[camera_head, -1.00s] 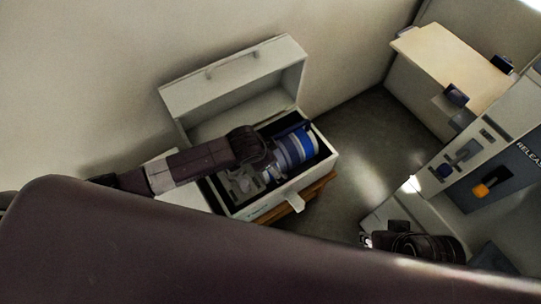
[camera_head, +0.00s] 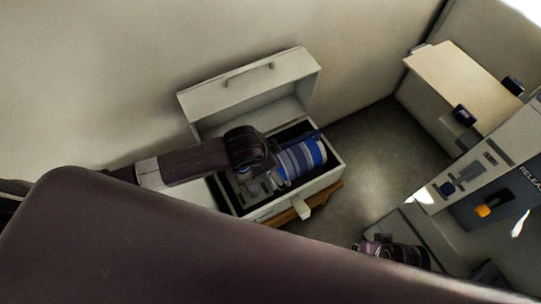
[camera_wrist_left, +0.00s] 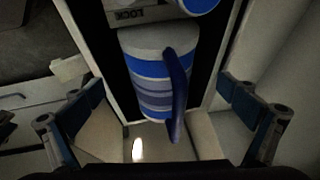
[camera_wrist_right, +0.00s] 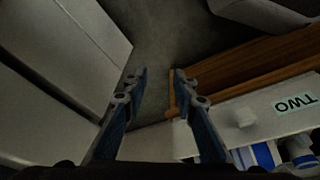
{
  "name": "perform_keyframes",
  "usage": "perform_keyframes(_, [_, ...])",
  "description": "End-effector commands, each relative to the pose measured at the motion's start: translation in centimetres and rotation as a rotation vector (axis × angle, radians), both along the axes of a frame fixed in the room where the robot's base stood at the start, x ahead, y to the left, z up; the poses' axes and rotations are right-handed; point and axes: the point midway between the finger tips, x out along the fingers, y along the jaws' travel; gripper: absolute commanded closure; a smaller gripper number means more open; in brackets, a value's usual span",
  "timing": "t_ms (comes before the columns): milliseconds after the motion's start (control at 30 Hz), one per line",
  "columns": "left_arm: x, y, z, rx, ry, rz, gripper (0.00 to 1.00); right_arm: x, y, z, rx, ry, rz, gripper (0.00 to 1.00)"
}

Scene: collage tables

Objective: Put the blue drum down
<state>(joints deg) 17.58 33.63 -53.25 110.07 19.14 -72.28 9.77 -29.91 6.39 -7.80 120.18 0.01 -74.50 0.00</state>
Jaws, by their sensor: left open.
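The blue drum (camera_head: 303,158), striped blue and grey, lies on its side in an open white box (camera_head: 327,178) with its lid raised. In the left wrist view the drum (camera_wrist_left: 150,88) lies between the spread fingers of my left gripper (camera_wrist_left: 163,108). This gripper is open, with visible gaps to the drum on both sides. A dark blue curved bar (camera_wrist_left: 177,95) crosses in front of the drum. My right gripper (camera_wrist_right: 160,84) is open and empty, outside the box. In the right wrist view the drum is partly visible behind the box's front wall.
The raised lid (camera_head: 250,84) stands behind the box. A wooden strip (camera_wrist_right: 245,72) runs under the box front, which is labelled "TWO". A pale table (camera_head: 460,75) and a panel with an orange knob (camera_head: 484,211) stand at right. Grey floor (camera_head: 375,145) between is clear.

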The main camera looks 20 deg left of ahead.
Motion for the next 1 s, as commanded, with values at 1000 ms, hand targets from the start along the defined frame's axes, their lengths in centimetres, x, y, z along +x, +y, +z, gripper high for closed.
perform_keyframes(1000, [-1.5, 0.6, 3.5, 0.001, -0.001, 0.0, 0.0, -0.5, 0.1, -4.5, -0.001, 0.023, 0.004, 0.74])
